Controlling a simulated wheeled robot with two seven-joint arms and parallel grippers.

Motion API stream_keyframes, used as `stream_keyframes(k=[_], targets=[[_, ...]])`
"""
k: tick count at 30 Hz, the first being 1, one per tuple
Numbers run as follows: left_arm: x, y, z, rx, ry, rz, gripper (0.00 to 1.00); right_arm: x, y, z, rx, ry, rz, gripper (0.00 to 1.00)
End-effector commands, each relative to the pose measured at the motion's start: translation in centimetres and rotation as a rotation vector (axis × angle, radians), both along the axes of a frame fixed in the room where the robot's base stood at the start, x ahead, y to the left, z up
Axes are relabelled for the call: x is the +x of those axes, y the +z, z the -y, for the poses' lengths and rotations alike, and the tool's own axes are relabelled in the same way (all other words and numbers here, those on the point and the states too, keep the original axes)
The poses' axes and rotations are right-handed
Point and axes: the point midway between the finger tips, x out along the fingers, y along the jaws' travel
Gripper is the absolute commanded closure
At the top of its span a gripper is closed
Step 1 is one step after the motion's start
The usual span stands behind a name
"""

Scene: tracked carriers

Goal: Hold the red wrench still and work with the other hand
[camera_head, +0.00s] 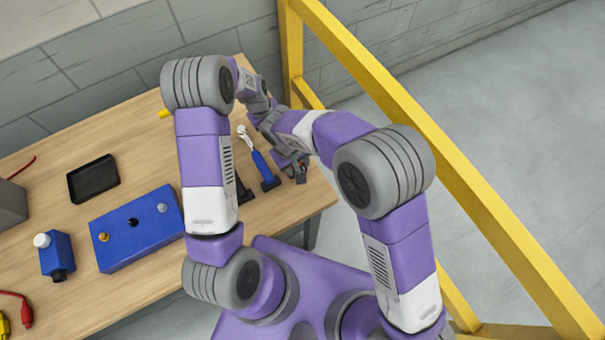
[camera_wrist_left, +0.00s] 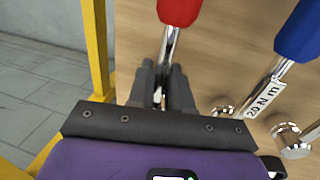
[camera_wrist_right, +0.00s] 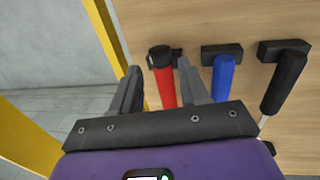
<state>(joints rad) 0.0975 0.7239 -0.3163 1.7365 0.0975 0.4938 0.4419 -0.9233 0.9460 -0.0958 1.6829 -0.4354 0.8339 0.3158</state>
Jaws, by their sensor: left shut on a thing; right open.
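The red wrench has a red handle (camera_wrist_left: 180,10) and a shiny metal shaft. In the left wrist view my left gripper (camera_wrist_left: 164,80) is shut on the shaft, below the handle. In the right wrist view the red handle (camera_wrist_right: 164,85), with a black end cap, shows between the spread fingers of my right gripper (camera_wrist_right: 160,72). That gripper is open; I cannot tell whether a finger touches the handle. In the head view my right gripper (camera_head: 299,170) is near the table's right end, and the arms hide the red wrench.
A blue-handled wrench (camera_head: 263,166), marked 20 N m in the left wrist view, lies beside the red one. A black-handled tool (camera_wrist_right: 284,82) lies beyond. A blue box (camera_head: 137,240), a black tray (camera_head: 93,180) and a blue bottle (camera_head: 57,258) stand left. A yellow frame (camera_head: 430,130) borders the right.

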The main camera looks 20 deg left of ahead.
Motion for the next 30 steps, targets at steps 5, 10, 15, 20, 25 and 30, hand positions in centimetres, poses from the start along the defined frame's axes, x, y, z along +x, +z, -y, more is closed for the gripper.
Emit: stream_keyframes(k=[5,10,15,20,25,30], targets=[[0.0,0.0,0.0,-0.001,0.0,-0.001,1.0,0.0,0.1,0.0,0.0,0.0,0.0,0.55],[0.0,0.0,0.0,-0.001,0.0,-0.001,0.78,0.0,0.0,0.0,0.0,0.0,0.0,0.55],[0.0,0.0,0.0,-0.001,0.0,-0.001,0.52,0.0,0.0,0.0,0.0,0.0,0.0,0.55],[0.0,0.0,0.0,-0.001,0.0,-0.001,0.51,0.0,0.0,0.0,0.0,0.0,0.0,0.55],[0.0,0.3,0.0,-0.001,0.0,0.001,0.51,0.0,0.0,0.0,0.0,0.0,0.0,0.55],[-0.3,2.4,-0.3,0.0,0.001,0.004,0.51,0.0,0.0,0.0,0.0,0.0,0.0,0.55]])
